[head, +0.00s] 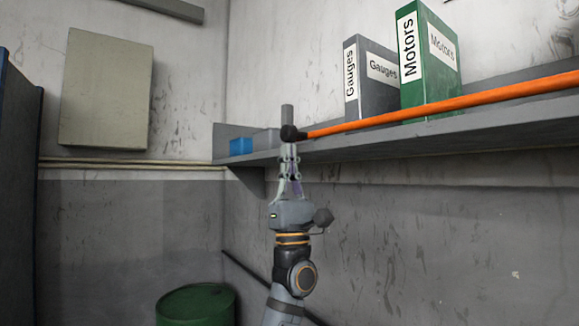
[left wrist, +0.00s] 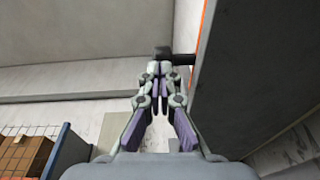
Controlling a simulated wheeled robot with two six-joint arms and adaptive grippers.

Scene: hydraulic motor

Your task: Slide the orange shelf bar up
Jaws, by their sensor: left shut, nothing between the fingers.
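The orange shelf bar (head: 440,105) runs along the front of the grey shelf (head: 400,143) in the head view. Its left end meets a black joint (head: 291,133) on a short grey upright post (head: 287,114). My left gripper (head: 289,150) points up from below, with its fingertips just under the black joint; I cannot tell whether they touch it. In the left wrist view, the fingers (left wrist: 160,70) are closed together with nothing between them, close to the black end piece (left wrist: 177,58). A thin orange strip of the bar (left wrist: 207,20) shows there. My right gripper is not in view.
A grey "Gauges" binder (head: 369,80) and a green "Motors" binder (head: 429,60) stand on the shelf behind the bar. A blue box (head: 240,146) sits at its left end. A green barrel (head: 197,305) stands below left. The wall area below the shelf is mostly clear.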

